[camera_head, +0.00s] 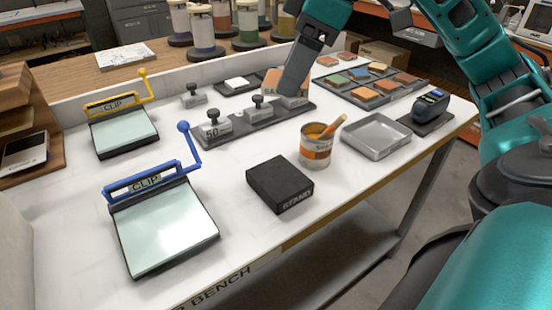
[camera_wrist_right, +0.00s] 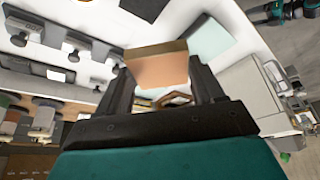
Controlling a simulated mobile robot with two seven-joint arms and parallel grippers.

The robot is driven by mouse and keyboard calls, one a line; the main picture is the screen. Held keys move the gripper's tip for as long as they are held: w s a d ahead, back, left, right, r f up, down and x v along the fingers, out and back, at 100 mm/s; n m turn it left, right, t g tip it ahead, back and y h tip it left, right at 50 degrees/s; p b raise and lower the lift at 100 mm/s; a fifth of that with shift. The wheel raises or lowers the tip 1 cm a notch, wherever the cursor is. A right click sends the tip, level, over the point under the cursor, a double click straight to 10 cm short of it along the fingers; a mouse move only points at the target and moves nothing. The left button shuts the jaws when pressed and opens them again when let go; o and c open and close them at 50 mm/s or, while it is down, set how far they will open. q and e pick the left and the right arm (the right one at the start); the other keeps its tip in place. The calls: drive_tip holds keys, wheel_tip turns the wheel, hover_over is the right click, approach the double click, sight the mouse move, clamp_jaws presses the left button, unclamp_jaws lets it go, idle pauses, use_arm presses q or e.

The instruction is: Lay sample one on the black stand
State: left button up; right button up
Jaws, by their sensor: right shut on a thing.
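My right gripper (camera_head: 291,84) is shut on an orange-brown sample (camera_wrist_right: 160,71), a flat tile-like piece. In the head view the sample (camera_head: 271,80) shows only partly beside the dark fingers, above the back of the bench near the grey weight rack. I see no readable label on it, so I cannot tell its number. The black stand (camera_head: 280,181) lies flat at the front middle of the bench, with its top empty. The gripper is behind the stand and apart from it. My left gripper is not in view.
An open can (camera_head: 316,148) with a stick stands right of the stand, beside a grey tray (camera_head: 376,135). A blue clip board (camera_head: 165,231) lies to the left. A weight rack (camera_head: 232,130) is behind. A rack of coloured tiles (camera_head: 352,91) is at the back right.

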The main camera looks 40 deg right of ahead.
wheel_tip(320, 180, down, 6)
drive_tip(key=r+b, duration=0.1)
drive_tip(key=b, duration=0.7)
hover_over(283, 182)
drive_tip(key=s+d, duration=0.1)
drive_tip(key=f, duration=0.9)
drive_tip(key=shift+s+f, duration=0.2)
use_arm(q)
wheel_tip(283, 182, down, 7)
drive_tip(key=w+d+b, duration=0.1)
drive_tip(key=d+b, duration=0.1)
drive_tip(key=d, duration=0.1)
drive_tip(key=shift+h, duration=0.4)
use_arm(e)
drive_tip(key=shift+f, duration=2.3)
use_arm(q)
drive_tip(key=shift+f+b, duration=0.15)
drive_tip(key=shift+b, duration=0.15)
use_arm(e)
drive_tip(key=shift+f, duration=0.2)
drive_tip(key=o, duration=1)
drive_tip(key=shift+r, duration=0.1)
